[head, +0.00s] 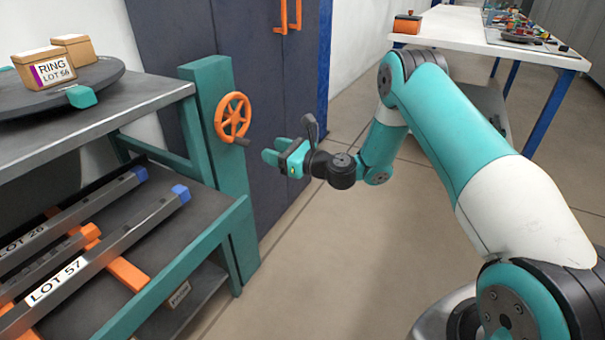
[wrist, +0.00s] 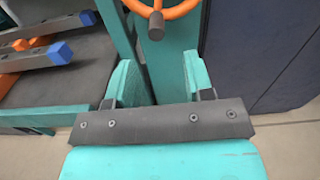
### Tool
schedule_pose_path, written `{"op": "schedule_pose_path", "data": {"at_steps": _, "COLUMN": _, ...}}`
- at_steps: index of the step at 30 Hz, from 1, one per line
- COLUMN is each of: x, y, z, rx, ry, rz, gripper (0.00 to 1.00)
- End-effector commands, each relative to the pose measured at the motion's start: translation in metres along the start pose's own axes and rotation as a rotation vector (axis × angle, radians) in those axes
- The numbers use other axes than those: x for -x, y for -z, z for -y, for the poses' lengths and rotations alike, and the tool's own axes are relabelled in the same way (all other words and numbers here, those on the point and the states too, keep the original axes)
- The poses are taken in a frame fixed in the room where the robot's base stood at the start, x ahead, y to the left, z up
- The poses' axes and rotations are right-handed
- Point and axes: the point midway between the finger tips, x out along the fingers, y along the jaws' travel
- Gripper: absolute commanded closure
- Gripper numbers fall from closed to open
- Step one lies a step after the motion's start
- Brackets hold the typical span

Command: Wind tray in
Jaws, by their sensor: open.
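An orange handwheel (head: 233,117) with a dark crank handle (head: 241,142) is mounted on a teal post (head: 219,170) at the right end of the rack. In the wrist view the wheel (wrist: 168,8) shows at the top, with its dark handle (wrist: 156,25) pointing toward me. My gripper (head: 272,153) is open and empty, a little to the right of the wheel and slightly below it, apart from it. In the wrist view my two fingers (wrist: 165,78) are spread, with the handle beyond them. A dark tray (head: 140,230) in the rack holds grey bars with blue ends.
Bars labelled LOT 57 (head: 60,287) and LOT 26 (head: 20,240) lie with orange pieces. Above, a dark round plate (head: 100,88) carries a RING LOT 58 box (head: 45,70). A dark cabinet (head: 270,90) stands behind the wheel. A white table (head: 470,30) is at the back right.

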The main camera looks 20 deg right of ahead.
Motion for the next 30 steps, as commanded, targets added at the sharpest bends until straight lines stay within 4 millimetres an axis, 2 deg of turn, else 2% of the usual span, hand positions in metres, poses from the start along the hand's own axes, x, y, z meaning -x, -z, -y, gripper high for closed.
{"op": "schedule_pose_path", "data": {"at_steps": 1, "x": 0.002, "y": 0.008, "z": 0.0, "rx": 0.003, "ry": 0.0, "rz": 0.001, "gripper": 0.52}}
{"op": "schedule_pose_path", "data": {"at_steps": 12, "x": 0.02, "y": 0.01, "z": -0.006, "rx": 0.002, "ry": 0.0, "rz": 0.0, "gripper": 0.52}}
{"op": "schedule_pose_path", "data": {"at_steps": 15, "x": 0.049, "y": 0.01, "z": -0.004, "rx": -0.003, "ry": 0.006, "rz": -0.002, "gripper": 0.52}}
{"op": "schedule_pose_path", "data": {"at_steps": 21, "x": 0.068, "y": 0.006, "z": -0.004, "rx": 0.001, "ry": 0.001, "rz": 0.0, "gripper": 0.52}}
{"op": "schedule_pose_path", "data": {"at_steps": 30, "x": 0.078, "y": 0.002, "z": -0.005, "rx": -0.001, "ry": 0.0, "rz": -0.002, "gripper": 0.52}}
